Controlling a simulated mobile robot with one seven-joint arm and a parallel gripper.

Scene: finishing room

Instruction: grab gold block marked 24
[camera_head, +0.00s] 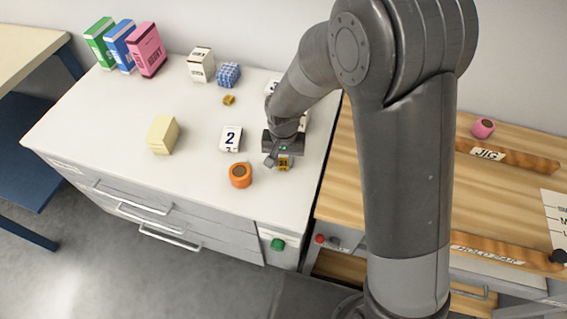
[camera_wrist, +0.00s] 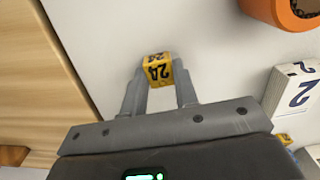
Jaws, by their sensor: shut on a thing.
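The gold block marked 24 (camera_wrist: 158,70) is between the two fingertips of my gripper (camera_wrist: 160,84) in the wrist view, with its number facing the camera. The fingers touch its two sides. In the head view the same block (camera_head: 284,163) shows just in front of my gripper (camera_head: 277,157), near the right front of the white worktop (camera_head: 200,180). My gripper is shut on the block. I cannot tell whether the block rests on the worktop or is slightly raised.
An orange round thing (camera_head: 240,175) and a white block marked 2 (camera_head: 231,139) are close to the left. A cream block (camera_head: 162,134), another small gold piece (camera_head: 229,100), a blue patterned cube (camera_head: 228,74) and boxes (camera_head: 148,50) stand further off. A wooden bench (camera_head: 500,205) adjoins right.

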